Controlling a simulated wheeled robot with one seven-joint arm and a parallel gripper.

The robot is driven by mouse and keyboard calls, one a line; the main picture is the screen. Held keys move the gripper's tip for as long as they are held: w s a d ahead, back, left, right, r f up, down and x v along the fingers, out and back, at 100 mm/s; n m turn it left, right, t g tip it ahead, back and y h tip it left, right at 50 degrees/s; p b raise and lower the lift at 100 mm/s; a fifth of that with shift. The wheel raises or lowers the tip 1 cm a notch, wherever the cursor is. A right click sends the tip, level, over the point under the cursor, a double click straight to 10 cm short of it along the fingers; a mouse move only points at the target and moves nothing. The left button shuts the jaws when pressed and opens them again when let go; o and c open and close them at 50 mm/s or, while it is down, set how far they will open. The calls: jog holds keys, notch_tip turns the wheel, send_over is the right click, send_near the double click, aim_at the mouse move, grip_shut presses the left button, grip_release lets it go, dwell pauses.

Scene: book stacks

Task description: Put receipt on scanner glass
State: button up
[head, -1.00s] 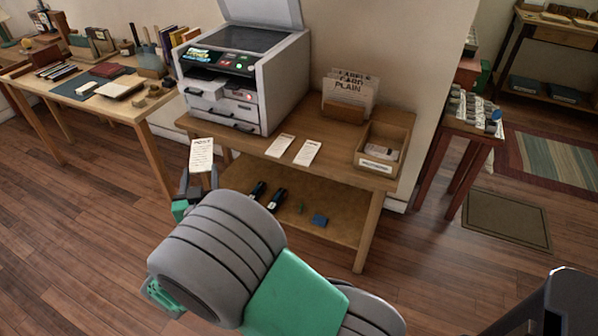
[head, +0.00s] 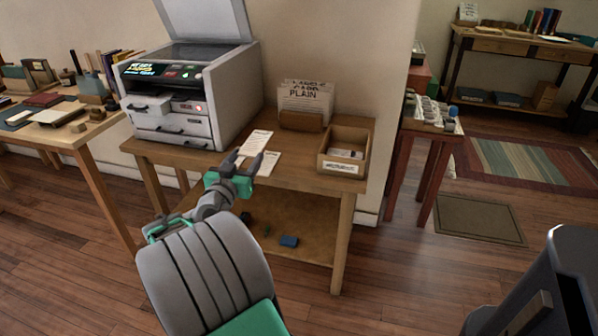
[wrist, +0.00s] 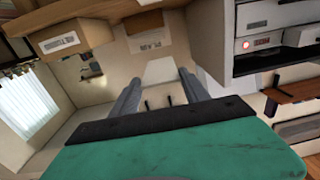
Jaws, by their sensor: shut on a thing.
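The printer-scanner (head: 190,105) stands on the wooden table with its lid (head: 205,18) raised and its dark glass (head: 200,51) exposed. My gripper (head: 252,160) is in front of the table, right of the printer and below the glass level. It is shut on a white printed receipt (head: 257,141), which sticks out past the fingertips; the receipt also shows pale between the fingers in the wrist view (wrist: 160,71). Another slip (head: 268,165) lies on the tabletop behind the fingers, partly hidden. The printer front (wrist: 270,42) is at upper right in the wrist view.
A card holder (head: 302,120) and an open wooden box (head: 344,150) stand on the table's right. A blue item (head: 289,241) lies on the lower shelf. Another cluttered table (head: 90,128) is at left. Floor at right is partly clear.

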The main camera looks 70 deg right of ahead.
jog(key=shift+s+f, duration=0.1)
jog(key=shift+f, duration=0.3)
